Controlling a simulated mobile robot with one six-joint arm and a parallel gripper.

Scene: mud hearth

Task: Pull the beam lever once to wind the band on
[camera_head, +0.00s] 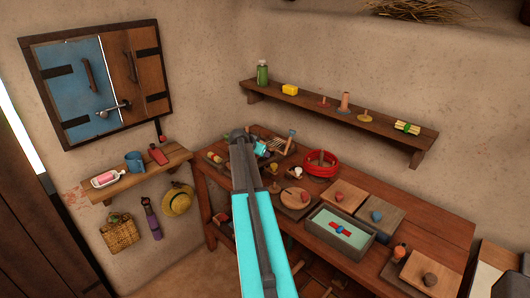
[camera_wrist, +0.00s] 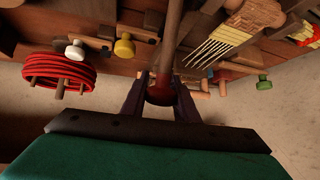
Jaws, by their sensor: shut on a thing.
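A brown rod with a dark red knob at its end, which looks like the beam lever (camera_wrist: 172,40), runs down from the top middle of the wrist view. My gripper (camera_wrist: 161,84) is shut on the lever's knob, with one dark finger on each side. In the head view my turquoise arm reaches to the back left of the workbench, and the lever is not clear there. A wooden frame with pale strands (camera_head: 281,145), perhaps the band loom, stands just right of my arm's end. A comb with pale tines (camera_wrist: 222,38) is right of the lever in the wrist view.
A red coil on pegs (camera_head: 320,163) stands right of the frame; it also shows left in the wrist view (camera_wrist: 58,74). The workbench (camera_head: 418,222) holds boards, a grey tray (camera_head: 340,230) and small knobs. A wall shelf (camera_head: 345,118) runs above.

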